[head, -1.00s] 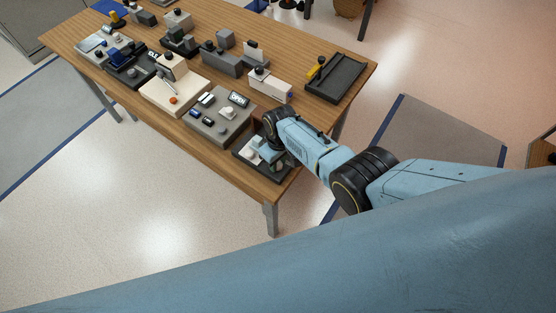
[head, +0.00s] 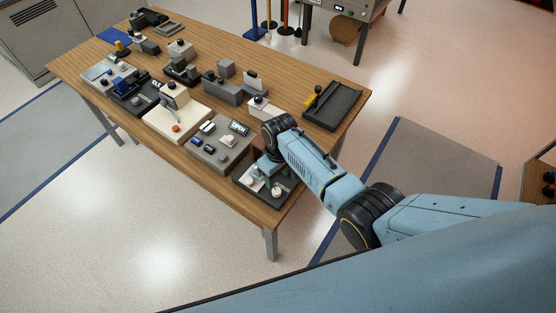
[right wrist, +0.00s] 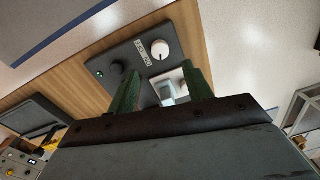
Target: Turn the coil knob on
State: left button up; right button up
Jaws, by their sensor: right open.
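A dark panel (right wrist: 147,58) lies at the table's near right corner and also shows in the head view (head: 284,187). It carries a white round knob (right wrist: 160,49), a black knob (right wrist: 118,67), a small pale label between them and a small green light. I cannot tell which is the coil knob. A light square part with a grey block (right wrist: 168,91) sits between my right fingers in the picture. My right gripper (right wrist: 160,70) is open, its green fingers apart over the panel. In the head view, my right gripper (head: 268,168) is partly hidden by its wrist.
The wooden table (head: 240,195) holds several other devices close by, including a grey panel (head: 222,144) and a cream box with an orange button (head: 178,120). A black tray (head: 337,106) with a yellow part stands at the right edge. Floor around is open.

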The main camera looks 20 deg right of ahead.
notch_tip(320, 180, up, 5)
jog(key=shift+d+r+p, duration=0.1)
jog(key=shift+r+p, duration=0.1)
jog(key=shift+p, duration=0.1)
dwell(0.5)
